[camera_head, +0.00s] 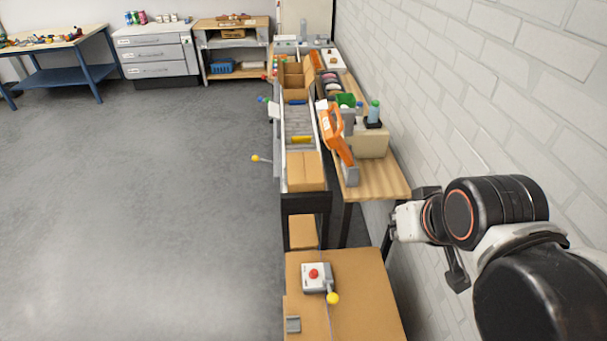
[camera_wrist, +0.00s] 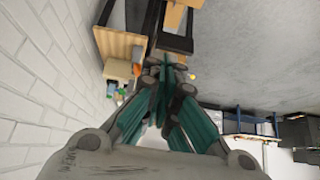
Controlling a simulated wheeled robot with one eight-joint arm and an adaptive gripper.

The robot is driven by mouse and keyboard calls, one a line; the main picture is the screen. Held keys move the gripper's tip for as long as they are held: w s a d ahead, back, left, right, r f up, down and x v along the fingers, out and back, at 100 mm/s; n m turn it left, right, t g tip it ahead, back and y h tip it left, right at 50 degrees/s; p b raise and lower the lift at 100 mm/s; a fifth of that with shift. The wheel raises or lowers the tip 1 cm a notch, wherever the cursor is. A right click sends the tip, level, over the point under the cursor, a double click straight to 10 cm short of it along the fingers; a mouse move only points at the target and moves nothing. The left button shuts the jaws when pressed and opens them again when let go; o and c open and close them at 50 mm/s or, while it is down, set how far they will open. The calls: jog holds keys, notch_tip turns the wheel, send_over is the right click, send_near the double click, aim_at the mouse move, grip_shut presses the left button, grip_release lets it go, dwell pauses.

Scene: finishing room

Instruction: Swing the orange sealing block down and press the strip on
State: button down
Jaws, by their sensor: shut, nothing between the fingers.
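The orange sealing block (camera_head: 331,122) stands raised and tilted beside the conveyor's right side, with an orange arm running down to a grey mount. A closed cardboard box (camera_head: 305,171) sits at the near end of the conveyor, left of and below the block. I cannot make out a separate strip on it. My gripper (camera_wrist: 165,66) shows in the wrist view with its teal-padded fingers shut and empty. It is well away from the block. In the head view my arm is at the right by the wall, and the fingers are not clearly seen.
A wooden side table (camera_head: 385,180) with a beige machine (camera_head: 370,142) and bottles stands right of the conveyor. A nearer cardboard-coloured surface (camera_head: 350,270) carries a red-button box (camera_head: 315,276). A white brick wall (camera_head: 480,90) bounds the right. The floor at left is clear.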

dwell(0.3)
jog(key=c, duration=2)
grip_release()
jog(key=o, duration=0.4)
jog(key=w+r, duration=0.3)
jog(key=shift+w+r+p, duration=0.3)
jog(key=shift+w+r, duration=0.05)
jog(key=shift+w, duration=0.05)
jog(key=w+r+g+p, duration=0.1)
jog(key=w+r, duration=0.3)
jog(key=w, duration=0.8)
jog(key=w+r+p, duration=0.1)
jog(key=w+r, duration=0.4)
jog(key=w, duration=0.7)
jog(key=g+p, duration=0.2)
jog(key=p, duration=0.1)
send_over(339, 115)
jog(key=s+d, duration=0.1)
jog(key=s, duration=0.4)
notch_tip(339, 115, down, 12)
jog(key=shift+y, duration=0.4)
jog(key=x, duration=1.3)
jog(key=shift+f, duration=0.2)
